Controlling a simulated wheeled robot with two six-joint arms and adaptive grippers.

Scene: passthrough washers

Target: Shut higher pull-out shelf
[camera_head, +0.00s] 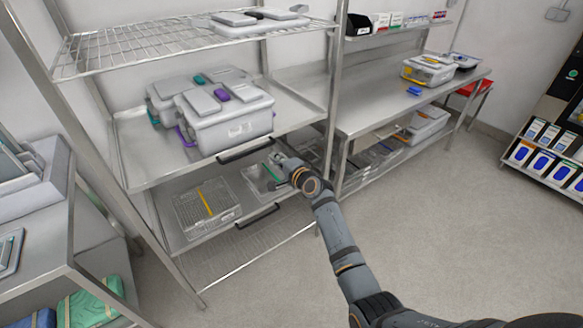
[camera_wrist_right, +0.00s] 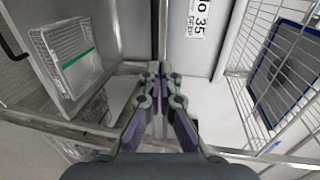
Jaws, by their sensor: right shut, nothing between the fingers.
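The higher pull-out shelf (camera_head: 135,150) is a metal tray in the wire rack. It carries grey lidded bins and has a black handle (camera_head: 245,150) on its front edge. I cannot tell how far out it stands. The lower pull-out shelf (camera_head: 178,240) holds wire baskets and has its own black handle (camera_head: 258,216). My right gripper (camera_head: 277,160) is shut and empty, right of the higher handle and in front of the rack. Whether it touches anything is unclear. In the right wrist view its fingertips (camera_wrist_right: 160,70) are together. My left gripper is out of view.
A steel rack post (camera_head: 336,90) stands just right of my right gripper. Beyond it is a steel bench (camera_head: 385,105) with containers. A cart (camera_head: 30,240) stands at the left. The grey floor (camera_head: 440,190) at the right is clear.

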